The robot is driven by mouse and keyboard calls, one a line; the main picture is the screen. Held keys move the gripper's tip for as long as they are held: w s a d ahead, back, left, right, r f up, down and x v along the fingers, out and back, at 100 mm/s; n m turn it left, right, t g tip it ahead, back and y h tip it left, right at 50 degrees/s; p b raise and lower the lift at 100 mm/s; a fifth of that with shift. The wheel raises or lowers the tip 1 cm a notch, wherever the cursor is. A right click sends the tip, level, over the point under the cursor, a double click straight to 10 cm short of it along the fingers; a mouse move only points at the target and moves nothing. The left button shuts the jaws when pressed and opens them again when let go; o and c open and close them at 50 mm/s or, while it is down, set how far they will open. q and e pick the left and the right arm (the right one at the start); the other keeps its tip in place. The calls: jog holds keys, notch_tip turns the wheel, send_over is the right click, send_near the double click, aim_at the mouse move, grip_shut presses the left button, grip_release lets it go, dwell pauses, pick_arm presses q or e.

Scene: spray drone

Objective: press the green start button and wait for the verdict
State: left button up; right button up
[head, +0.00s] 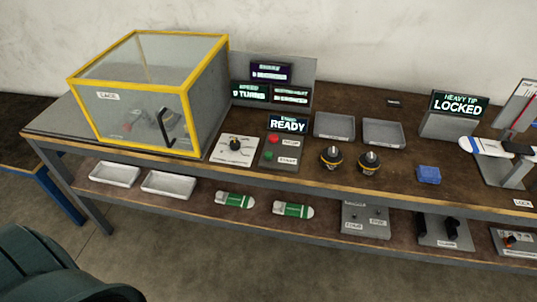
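The green start button (268,156) sits on a small dark control box (279,165) on the bench top, beside a START label. A red button (271,139) is above it on the same box. A display (288,124) behind the box reads READY. Nothing covers the green button. Whether it is pressed in is too small to tell. Neither of my grippers is in view.
A yellow-framed clear cage (150,60) stands left of the box. A dial panel (234,150) is between them. Two grey trays (334,126), two dark round parts (369,161) and a blue block (429,175) are to the right. A display reads LOCKED (459,107).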

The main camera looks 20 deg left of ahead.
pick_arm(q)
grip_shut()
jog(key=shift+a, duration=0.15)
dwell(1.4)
